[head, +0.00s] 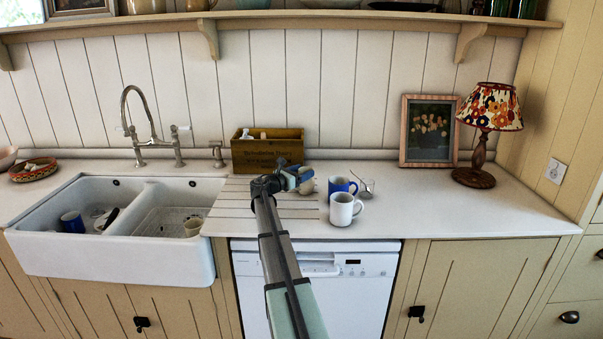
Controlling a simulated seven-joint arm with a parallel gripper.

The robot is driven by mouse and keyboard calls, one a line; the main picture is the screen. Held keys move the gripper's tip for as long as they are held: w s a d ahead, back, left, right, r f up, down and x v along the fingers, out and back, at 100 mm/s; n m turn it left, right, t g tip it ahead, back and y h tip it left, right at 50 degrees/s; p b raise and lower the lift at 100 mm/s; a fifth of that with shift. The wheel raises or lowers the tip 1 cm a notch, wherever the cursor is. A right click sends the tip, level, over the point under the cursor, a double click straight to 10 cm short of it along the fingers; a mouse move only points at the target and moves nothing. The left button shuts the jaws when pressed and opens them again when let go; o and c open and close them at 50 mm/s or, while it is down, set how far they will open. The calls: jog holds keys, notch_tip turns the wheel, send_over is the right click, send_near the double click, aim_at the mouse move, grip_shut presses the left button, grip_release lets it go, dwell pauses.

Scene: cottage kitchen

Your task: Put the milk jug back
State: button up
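My arm reaches up from the bottom middle of the head view. My gripper (297,180) is over the right end of the grooved drainboard, in front of a wooden box. A small cream vessel (307,187) shows right at the gripper, partly hidden by it. It may be the milk jug, but its shape is too small and covered to be sure. I cannot tell whether the fingers are around it or only beside it, nor whether they are open or shut.
A white mug (341,210) and a blue mug (338,186) stand just right of the gripper. The wooden box (267,154) is behind. A double sink (112,256) holds dishes. A lamp (475,177) and picture (403,132) stand right. The right worktop is clear.

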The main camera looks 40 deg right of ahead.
jog(key=o, duration=0.4)
jog(key=shift+o, duration=0.2)
jog(key=shift+r, duration=0.1)
jog(key=shift+a+r, duration=0.1)
jog(key=a, duration=1.2)
